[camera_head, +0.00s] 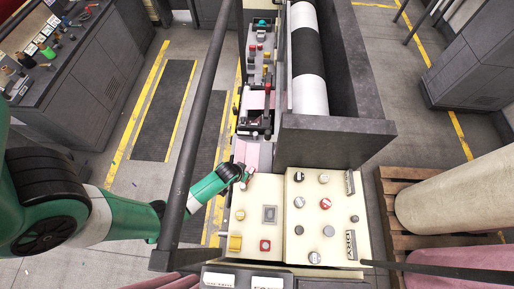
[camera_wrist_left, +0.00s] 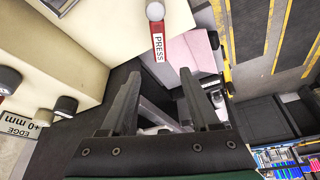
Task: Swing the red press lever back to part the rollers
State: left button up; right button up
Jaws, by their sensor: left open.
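The red press lever (camera_wrist_left: 158,46) shows in the left wrist view, with a white "PRESS" label and a pale round knob (camera_wrist_left: 155,11) at its end. It lies against the edge of a cream control box. My left gripper (camera_wrist_left: 158,98) is open and empty, its two dark fingers pointing toward the lever, with a gap between fingertips and lever in the picture. In the head view my left gripper (camera_head: 236,172) is beside the left edge of the cream control box (camera_head: 281,215), and the lever there is mostly hidden or too small to make out. My right gripper is not in view.
Black and white rollers (camera_head: 308,60) run away behind a dark grey end plate (camera_head: 335,140). Pink felt (camera_wrist_left: 185,53) lies beside the lever. Knobs (camera_wrist_left: 65,106) project from the control box. Felt rolls (camera_head: 455,195) lie at right.

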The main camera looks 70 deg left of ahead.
aim_at(251, 172)
pick_arm(q)
jog(key=b+x, duration=0.9)
jog(key=x, duration=0.1)
jog(key=shift+w+f+b, duration=0.1)
jog(key=shift+f+b, duration=0.2)
jog(key=shift+b, duration=0.1)
jog(key=shift+w+a+f, duration=0.15)
jog(key=shift+w+f, duration=0.05)
jog(key=shift+f, duration=0.05)
jog(key=shift+c, duration=0.3)
grip_shut()
dwell(0.3)
